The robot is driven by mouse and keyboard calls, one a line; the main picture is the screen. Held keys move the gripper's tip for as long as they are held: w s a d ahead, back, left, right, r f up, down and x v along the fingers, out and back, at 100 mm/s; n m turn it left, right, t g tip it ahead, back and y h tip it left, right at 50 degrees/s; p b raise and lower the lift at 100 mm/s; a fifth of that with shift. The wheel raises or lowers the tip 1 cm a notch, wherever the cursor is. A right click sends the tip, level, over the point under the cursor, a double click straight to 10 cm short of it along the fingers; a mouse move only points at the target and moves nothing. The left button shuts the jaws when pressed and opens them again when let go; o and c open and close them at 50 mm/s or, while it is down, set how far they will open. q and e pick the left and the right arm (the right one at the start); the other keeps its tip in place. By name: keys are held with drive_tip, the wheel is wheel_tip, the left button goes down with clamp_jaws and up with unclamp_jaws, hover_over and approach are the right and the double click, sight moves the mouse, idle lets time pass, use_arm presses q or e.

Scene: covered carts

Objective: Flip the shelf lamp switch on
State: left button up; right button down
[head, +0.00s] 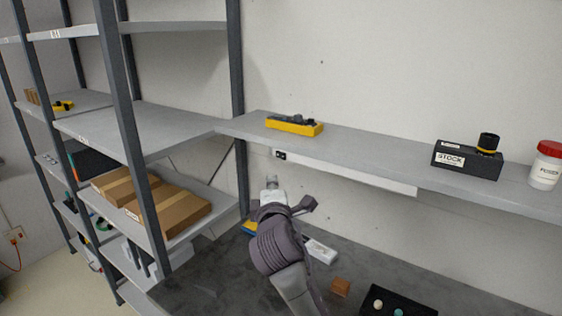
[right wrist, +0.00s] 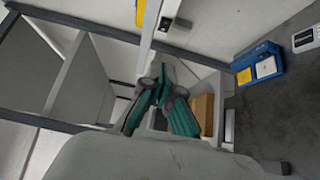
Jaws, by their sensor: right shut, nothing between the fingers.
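The shelf lamp (head: 350,172) is a long white strip under the front edge of the wall shelf. Its small dark switch (head: 281,155) sits at the lamp's left end. In the right wrist view the lamp (right wrist: 150,40) runs toward the top, and the dark switch (right wrist: 166,23) shows near the top edge. My right gripper (head: 271,182) is shut and empty, a little below and left of the switch, apart from it. In the right wrist view the gripper (right wrist: 167,75) is in the middle, below the switch. The switch's position is too small to tell. My left gripper is not in view.
The wall shelf (head: 370,150) carries a yellow tray (head: 294,126), a black stock box (head: 467,160) and a red-lidded jar (head: 547,166). Below are a dark worktop (head: 210,285), a brown block (head: 340,287) and a black tray (head: 398,303). A rack post (head: 238,100) stands left of the gripper.

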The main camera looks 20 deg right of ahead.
drive_tip(key=p, duration=0.3)
approach(280, 156)
drive_tip(key=w+a, duration=0.2)
drive_tip(key=w, duration=0.1)
drive_tip(key=w+d+p, duration=0.1)
drive_tip(key=w+d, duration=0.1)
drive_tip(key=shift+w+d+r+p, duration=0.15)
drive_tip(key=shift+w+d+p, duration=0.1)
drive_tip(key=shift+d+p, duration=0.15)
drive_tip(key=shift+w+d, duration=0.2)
drive_tip(key=shift+d, duration=0.3)
drive_tip(key=shift+a, duration=0.1)
